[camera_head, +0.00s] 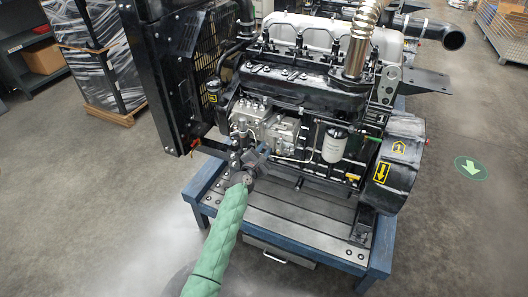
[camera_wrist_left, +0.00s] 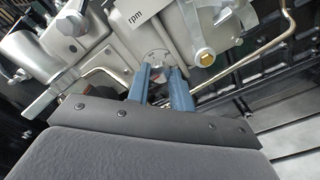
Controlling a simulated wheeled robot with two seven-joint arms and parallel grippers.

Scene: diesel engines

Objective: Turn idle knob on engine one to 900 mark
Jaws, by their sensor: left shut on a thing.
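The diesel engine (camera_head: 305,95) stands on a blue-framed bench. My left arm, in a green sleeve, reaches up from the bottom to the silver pump housing (camera_head: 258,122) on the engine's front. My left gripper (camera_head: 264,151) is at the lower part of this housing. In the left wrist view its two blue fingers (camera_wrist_left: 162,72) are shut on the small grey idle knob (camera_wrist_left: 159,69). A round dial plate lies behind the knob, below an "rpm" label (camera_wrist_left: 133,17). The dial's marks are too small to read, and the fingers partly hide the knob. My right gripper is not in view.
Metal pipes (camera_wrist_left: 250,50) and a brass-coloured fitting (camera_wrist_left: 206,58) run close to the right of the fingers. A lever (camera_wrist_left: 45,98) sits on the left. A white filter (camera_head: 334,145) hangs right of the pump. The bench top (camera_head: 290,215) in front is clear.

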